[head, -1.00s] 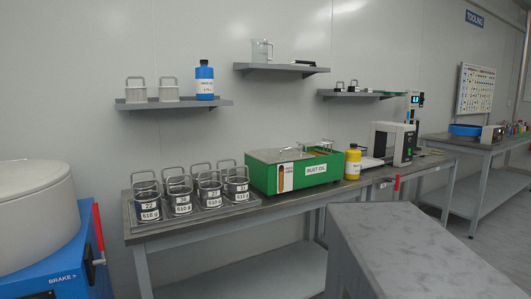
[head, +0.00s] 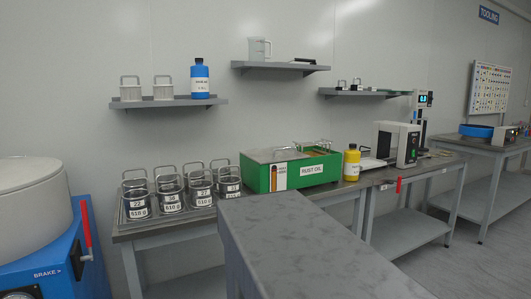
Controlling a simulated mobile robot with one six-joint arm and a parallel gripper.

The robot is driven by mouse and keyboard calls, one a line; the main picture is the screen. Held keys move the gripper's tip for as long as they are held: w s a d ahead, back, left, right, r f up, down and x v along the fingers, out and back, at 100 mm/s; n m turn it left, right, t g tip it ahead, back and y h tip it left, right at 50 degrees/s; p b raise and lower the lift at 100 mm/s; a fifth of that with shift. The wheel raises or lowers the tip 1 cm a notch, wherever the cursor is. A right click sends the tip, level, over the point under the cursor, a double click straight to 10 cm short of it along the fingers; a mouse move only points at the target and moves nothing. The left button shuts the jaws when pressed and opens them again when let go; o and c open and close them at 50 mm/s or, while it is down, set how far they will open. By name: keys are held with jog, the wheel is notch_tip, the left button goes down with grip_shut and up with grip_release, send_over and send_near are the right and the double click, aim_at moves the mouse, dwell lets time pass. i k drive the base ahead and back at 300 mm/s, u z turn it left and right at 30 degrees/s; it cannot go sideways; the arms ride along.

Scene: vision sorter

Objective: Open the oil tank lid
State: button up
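The oil tank is a green box labelled "RUST OIL" (head: 311,170) on the grey workbench, right of the labelled canisters. Its grey lid (head: 272,155) lies flat on top and looks closed. A metal handle (head: 318,143) shows near the right end of the top. My gripper is not in view.
Several canisters (head: 137,207) stand in a tray left of the tank. A yellow bottle (head: 352,163) and a white-and-black device (head: 397,143) stand to its right. A grey-topped table (head: 300,245) fills the foreground. A blue machine with a red lever (head: 86,224) stands at left.

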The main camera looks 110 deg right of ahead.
aim_at(274, 154)
jog(key=u, duration=0.15)
jog(key=k, duration=1)
jog(key=z, duration=4.9)
jog(key=i, duration=0.1)
jog(key=u, duration=3.45)
jog(key=i, duration=0.35)
jog(key=z, duration=0.15)
